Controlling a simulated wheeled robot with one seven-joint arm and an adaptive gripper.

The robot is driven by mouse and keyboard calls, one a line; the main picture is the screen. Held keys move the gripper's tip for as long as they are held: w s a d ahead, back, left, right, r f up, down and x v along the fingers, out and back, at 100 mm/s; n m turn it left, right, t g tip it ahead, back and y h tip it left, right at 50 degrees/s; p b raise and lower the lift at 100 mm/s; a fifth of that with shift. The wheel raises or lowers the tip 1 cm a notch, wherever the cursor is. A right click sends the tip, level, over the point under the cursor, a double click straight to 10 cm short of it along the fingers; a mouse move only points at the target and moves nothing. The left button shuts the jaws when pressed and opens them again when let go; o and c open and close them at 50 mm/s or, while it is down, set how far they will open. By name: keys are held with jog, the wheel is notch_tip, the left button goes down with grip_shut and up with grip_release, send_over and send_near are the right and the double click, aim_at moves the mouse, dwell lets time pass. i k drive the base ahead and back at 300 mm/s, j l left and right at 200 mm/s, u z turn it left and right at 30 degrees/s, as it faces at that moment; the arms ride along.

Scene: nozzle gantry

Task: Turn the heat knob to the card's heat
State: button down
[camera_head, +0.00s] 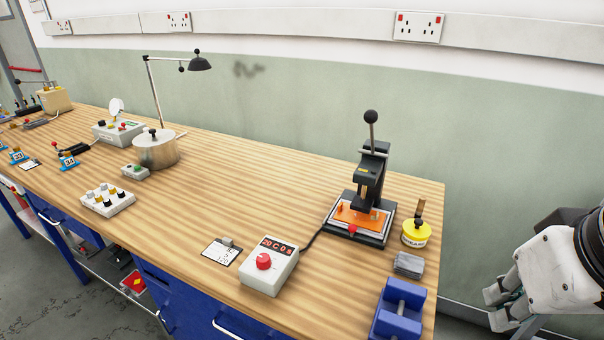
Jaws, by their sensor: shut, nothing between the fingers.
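The heat knob (263,261) is a red dial on top of a white control box (282,274) near the bench's front edge. The box's dark display shows red characters, seemingly "20 C 0 s". The card (221,251) lies left of the box, with handwriting too small to read and a grey clip or block on its upper edge. My gripper (500,306) is at the right edge of the view, beyond the bench's right end, well apart from the knob. Its fingers look closed and hold nothing.
A black lever press (371,180) with an orange plate stands right of the box, joined by a black cable. A yellow tin (416,233), grey pads (408,264) and a blue vise (399,310) occupy the right end. A metal pot (155,150) stands left. The bench middle is clear.

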aim_at(263, 260)
jog(key=k+u, duration=0.1)
jog(key=u, duration=0.75)
